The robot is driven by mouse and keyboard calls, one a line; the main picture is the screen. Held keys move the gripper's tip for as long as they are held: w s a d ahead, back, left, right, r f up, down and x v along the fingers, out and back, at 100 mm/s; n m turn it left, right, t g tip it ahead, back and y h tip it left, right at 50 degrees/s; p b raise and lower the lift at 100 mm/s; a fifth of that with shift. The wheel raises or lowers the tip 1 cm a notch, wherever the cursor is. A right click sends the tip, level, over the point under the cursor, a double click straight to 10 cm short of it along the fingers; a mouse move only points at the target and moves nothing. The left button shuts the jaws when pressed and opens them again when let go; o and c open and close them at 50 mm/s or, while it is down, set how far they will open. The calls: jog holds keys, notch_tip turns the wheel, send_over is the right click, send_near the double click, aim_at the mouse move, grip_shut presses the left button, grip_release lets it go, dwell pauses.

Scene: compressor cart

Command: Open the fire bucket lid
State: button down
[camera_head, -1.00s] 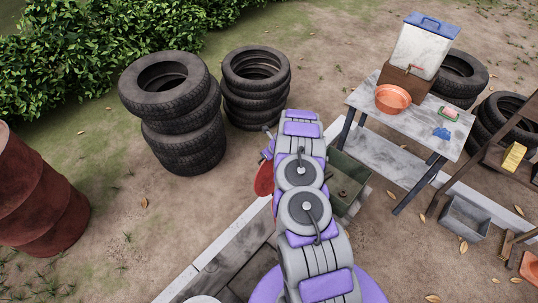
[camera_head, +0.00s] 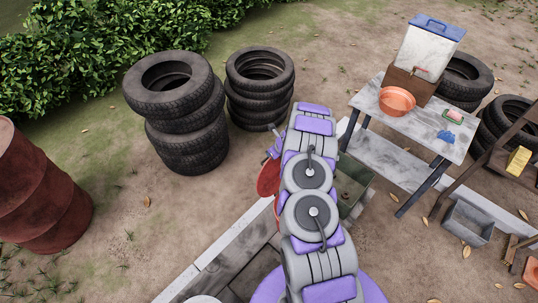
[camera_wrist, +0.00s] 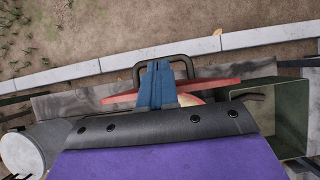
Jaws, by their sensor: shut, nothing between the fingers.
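A red disc-shaped part (camera_head: 268,180), which looks like the fire bucket lid, shows beside my arm in the head view; my arm hides the rest. In the wrist view the red part (camera_wrist: 220,87) spans behind my fingers as a thin, nearly edge-on shape. A dark loop handle (camera_wrist: 188,66) rises around the fingertips there. My gripper (camera_wrist: 158,66) is shut and empty, its blue fingers overlapping the loop's opening in the picture. I cannot tell whether they touch the handle or sit inside it. The bucket body is mostly hidden by my wrist.
A green metal box (camera_head: 353,188) stands close to the right of my arm, also in the wrist view (camera_wrist: 292,110). Tyre stacks (camera_head: 185,125) stand behind left, a rusty barrel (camera_head: 35,190) far left. A table (camera_head: 412,125) with a basin (camera_head: 397,101) stands right.

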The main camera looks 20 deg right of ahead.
jog(key=v, duration=1.3)
jog(key=shift+r, duration=0.35)
jog(key=shift+s, duration=0.1)
jog(key=a+r+n+y+b, duration=0.2)
jog(key=a+r+n+b, duration=0.1)
jog(key=a+r+n, duration=0.65)
jog(key=s+a+r+n+g+y+b, duration=0.1)
jog(key=s+a+r+n+g+b, duration=0.3)
jog(key=s+a+n, duration=0.55)
jog(key=s+a+r+n+g+h+b, duration=0.1)
jog(key=s+a+n+b, duration=0.2)
jog(key=s, duration=0.5)
jog(key=s+a+r+n+g+b, duration=0.1)
jog(key=s+a+r+n, duration=0.1)
jog(key=s+a, duration=0.45)
jog(key=s+d+f+n+h+b, duration=0.1)
jog(key=s+d+n+h+b, duration=0.1)
jog(key=s, duration=0.7)
jog(key=s+d+f+n+g+h+b, duration=0.1)
jog(key=s+d+n+h+b, duration=0.1)
jog(key=s, duration=0.8)
jog(key=d+n+b, duration=0.1)
jog(key=d+n, duration=0.1)
jog(key=n, duration=0.1)
jog(key=shift+f+g, duration=0.3)
